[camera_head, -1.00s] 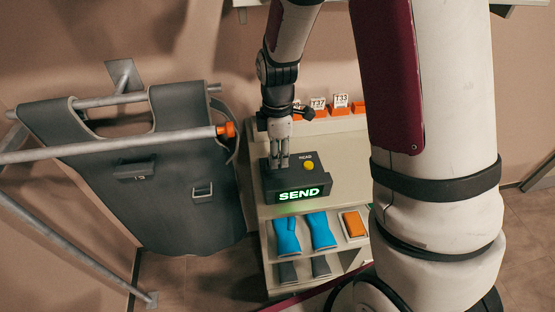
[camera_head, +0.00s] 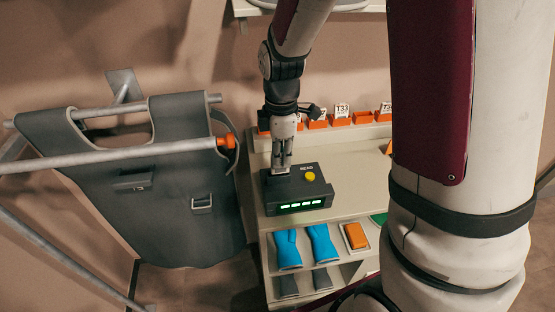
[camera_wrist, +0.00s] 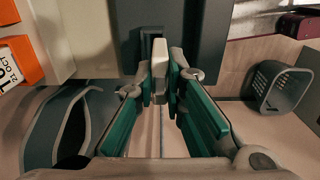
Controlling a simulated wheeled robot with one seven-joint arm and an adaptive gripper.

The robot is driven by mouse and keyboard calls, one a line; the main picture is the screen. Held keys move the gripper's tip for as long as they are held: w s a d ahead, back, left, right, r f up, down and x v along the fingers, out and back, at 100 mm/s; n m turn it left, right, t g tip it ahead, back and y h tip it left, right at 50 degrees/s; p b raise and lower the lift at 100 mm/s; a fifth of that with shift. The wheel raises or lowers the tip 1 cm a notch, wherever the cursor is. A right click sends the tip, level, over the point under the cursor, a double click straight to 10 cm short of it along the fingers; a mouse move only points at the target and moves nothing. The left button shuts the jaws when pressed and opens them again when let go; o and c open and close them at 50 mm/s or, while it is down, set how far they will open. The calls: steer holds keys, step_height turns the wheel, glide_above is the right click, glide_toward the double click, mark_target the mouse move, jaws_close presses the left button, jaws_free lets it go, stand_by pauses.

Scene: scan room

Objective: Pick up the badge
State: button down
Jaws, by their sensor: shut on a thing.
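My gripper (camera_head: 283,166) points down at the left part of the dark reader box (camera_head: 313,190). The box has a yellow button, the word READ and a lit green row on its front. In the wrist view my gripper (camera_wrist: 160,85) is shut on a narrow pale thing, seemingly the badge (camera_wrist: 159,62), seen nearly edge-on. It stands against the dark box. Its face is hidden, and I cannot tell how deep it sits in the box.
Orange holders with white number cards, one reading T33 (camera_head: 342,110), line the back of the shelf unit. Blue gloves (camera_head: 287,250) and an orange block (camera_head: 355,236) lie below. A grey apron (camera_head: 165,215) hangs on rails at left. A basket (camera_wrist: 277,87) stands at right in the wrist view.

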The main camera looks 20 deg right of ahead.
steer(key=s+d+r+p, duration=0.1)
steer(key=s+d+p, duration=0.1)
steer(key=s, duration=1.3)
steer(key=shift+d+r, duration=0.15)
steer(key=shift+d, duration=0.1)
steer(key=shift+w, duration=0.15)
